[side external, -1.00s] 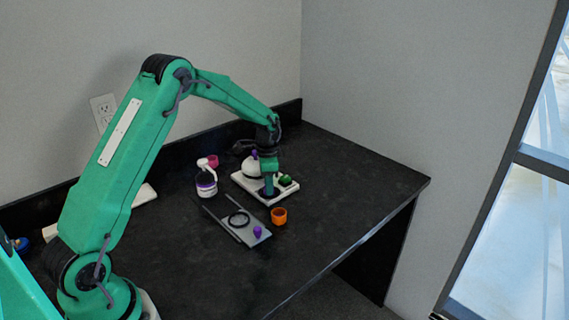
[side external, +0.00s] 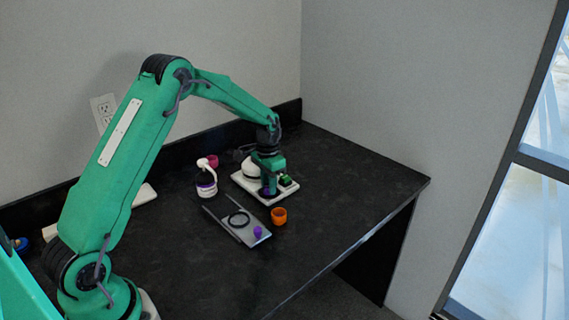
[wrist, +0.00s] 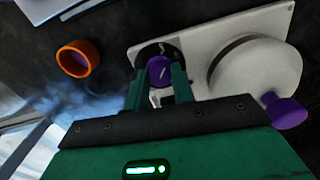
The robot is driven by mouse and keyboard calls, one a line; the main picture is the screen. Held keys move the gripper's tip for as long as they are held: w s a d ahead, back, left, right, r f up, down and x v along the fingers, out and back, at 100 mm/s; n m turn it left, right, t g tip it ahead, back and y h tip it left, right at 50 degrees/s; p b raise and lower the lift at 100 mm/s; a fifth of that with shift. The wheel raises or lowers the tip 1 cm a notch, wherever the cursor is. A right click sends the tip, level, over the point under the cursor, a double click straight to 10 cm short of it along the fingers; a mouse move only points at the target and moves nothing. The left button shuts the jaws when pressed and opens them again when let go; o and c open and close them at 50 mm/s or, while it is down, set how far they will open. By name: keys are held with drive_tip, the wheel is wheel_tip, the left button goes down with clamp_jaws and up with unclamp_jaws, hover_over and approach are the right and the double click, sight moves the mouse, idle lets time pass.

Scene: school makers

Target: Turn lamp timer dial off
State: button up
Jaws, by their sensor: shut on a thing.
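The timer is a white plate (wrist: 200,37) with a round black dial face and a purple knob (wrist: 161,71) near one end. In the side view the plate (side external: 247,185) lies on the black table under my gripper (side external: 268,191). My gripper (wrist: 160,82) points down and is shut on the purple knob, one finger at each side, in the wrist view. White marks show on the dial face above and below the knob; the fingers cover part of it.
An orange cup (side external: 279,216) stands just beside the plate. A grey tray (side external: 243,232) with a black ring and a purple piece lies in front. The table's right side is clear.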

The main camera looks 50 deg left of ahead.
drive_tip(key=shift+n, duration=1.6)
drive_tip(key=o, duration=1)
drive_tip(key=shift+r, duration=0.1)
wheel_tip(320, 180, up, 7)
drive_tip(key=shift+f, duration=0.15)
drive_tip(key=shift+r, duration=0.55)
